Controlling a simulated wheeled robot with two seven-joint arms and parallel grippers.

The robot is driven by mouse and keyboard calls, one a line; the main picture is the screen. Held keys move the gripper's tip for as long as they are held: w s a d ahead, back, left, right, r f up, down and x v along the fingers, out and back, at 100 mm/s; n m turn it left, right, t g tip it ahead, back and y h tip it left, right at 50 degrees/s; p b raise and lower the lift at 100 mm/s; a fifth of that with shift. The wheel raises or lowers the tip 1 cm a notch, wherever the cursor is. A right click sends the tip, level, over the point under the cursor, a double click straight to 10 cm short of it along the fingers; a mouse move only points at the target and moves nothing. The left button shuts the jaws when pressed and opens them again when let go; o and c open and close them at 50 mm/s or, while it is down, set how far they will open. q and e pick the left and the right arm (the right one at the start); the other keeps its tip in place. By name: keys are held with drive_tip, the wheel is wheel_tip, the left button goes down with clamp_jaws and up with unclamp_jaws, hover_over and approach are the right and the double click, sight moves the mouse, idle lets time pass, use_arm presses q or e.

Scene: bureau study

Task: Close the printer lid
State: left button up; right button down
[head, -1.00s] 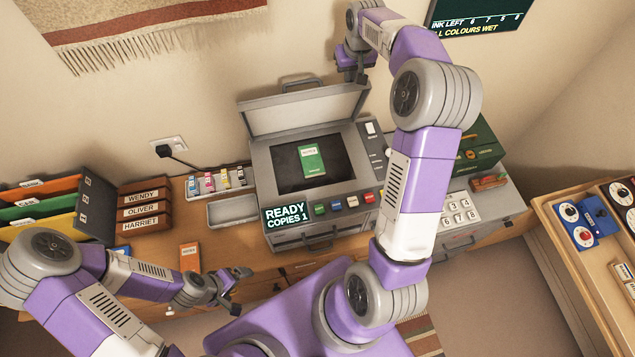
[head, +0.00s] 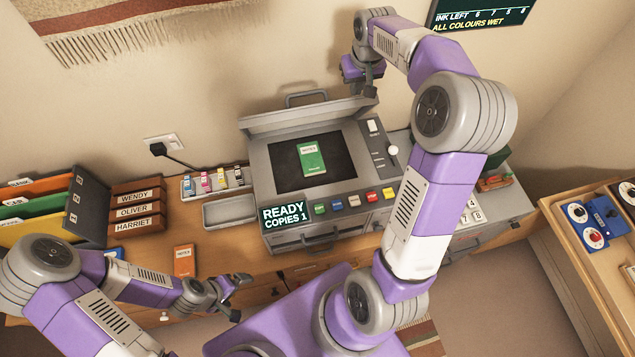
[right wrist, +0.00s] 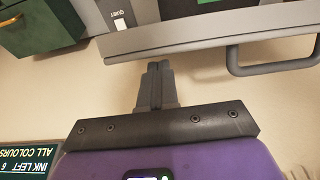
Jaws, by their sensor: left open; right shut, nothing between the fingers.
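The grey printer (head: 262,170) stands on the desk against the wall. Its lid (head: 310,117) is raised at the back, tilted steeply, with a handle (head: 306,96) on its top edge. A green booklet (head: 311,158) lies on the dark glass. My right gripper (head: 369,84) is shut and empty at the lid's upper right corner, on its wall side. In the right wrist view the shut fingers (right wrist: 155,75) point toward the lid edge (right wrist: 190,38); whether they touch it I cannot tell. My left gripper (head: 242,296) is open and empty over the desk's front edge.
An ink tray (head: 216,180) with several small cartridges and an empty grey tray (head: 229,209) are left of the printer. Folders (head: 88,205) and name boxes (head: 136,209) stand further left. An orange booklet (head: 184,261) lies in front. A wooden side table (head: 590,270) is at right.

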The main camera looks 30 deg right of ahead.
drive_tip(key=shift+s+a+f+b, duration=0.15)
drive_tip(key=shift+s+b, duration=0.1)
drive_tip(key=shift+s, duration=0.15)
drive_tip(key=shift+s+a+f+b, duration=0.1)
drive_tip(key=shift+s+b, duration=0.1)
drive_tip(key=shift+s, duration=0.15)
drive_tip(key=w+p+v, duration=0.1)
drive_tip(key=p+v, duration=0.6)
drive_tip(key=v, duration=0.1)
drive_tip(key=shift+w+d+r, duration=0.25)
drive_tip(key=shift+w+d, duration=0.05)
drive_tip(key=shift+w, duration=0.1)
drive_tip(key=shift+f, duration=0.1)
